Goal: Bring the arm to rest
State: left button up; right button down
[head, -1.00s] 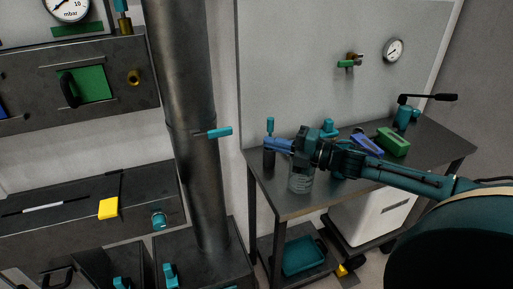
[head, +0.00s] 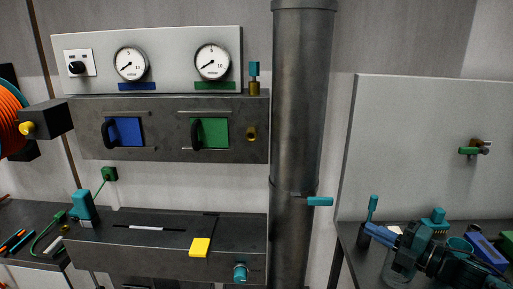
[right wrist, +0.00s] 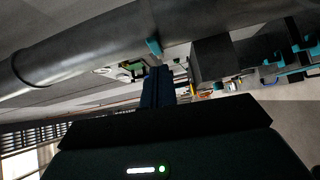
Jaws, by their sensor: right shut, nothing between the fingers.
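My right gripper (head: 372,235) is at the lower right of the head view, its blue fingers together with nothing between them. It appears in front of the left part of the dark side table (head: 350,240), with its arm coming in from the lower right. A clear glass jar (head: 398,272) shows just below the gripper, partly covered by it; I cannot tell how far apart they are. In the right wrist view the blue fingers (right wrist: 157,85) point away from the camera, closed together. My left gripper is not in view.
A thick dark pipe (head: 300,110) with a teal handle (head: 320,201) stands left of the side table. A teal-topped item (head: 373,205) rises close behind the gripper. Gauges and hatches line the wall at left.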

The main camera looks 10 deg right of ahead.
jog(key=s+a+f+m+h+p, duration=0.1)
jog(key=s+a+f+m+h, duration=0.1)
jog(key=s+a+f+m, duration=0.4)
jog(key=s+a+f+m+h+p, duration=0.1)
jog(key=s+a+f+m+h, duration=0.15)
jog(key=a+f+m, duration=0.45)
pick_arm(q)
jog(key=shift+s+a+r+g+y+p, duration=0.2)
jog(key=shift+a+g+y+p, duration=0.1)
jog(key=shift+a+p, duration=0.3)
pick_arm(e)
jog(key=s+a+f+m+g+h, duration=0.1)
jog(key=s+a+f+m+g, duration=0.1)
jog(key=s, duration=0.4)
jog(key=s+a+f+m+g+h, duration=0.1)
jog(key=s+a+f+m+g, duration=0.1)
jog(key=s+a+f+m, duration=0.2)
jog(key=s+m, duration=0.2)
jog(key=shift+s+a+f+m+h, duration=0.25)
jog(key=shift+m+h, duration=0.05)
jog(key=shift+h, duration=0.05)
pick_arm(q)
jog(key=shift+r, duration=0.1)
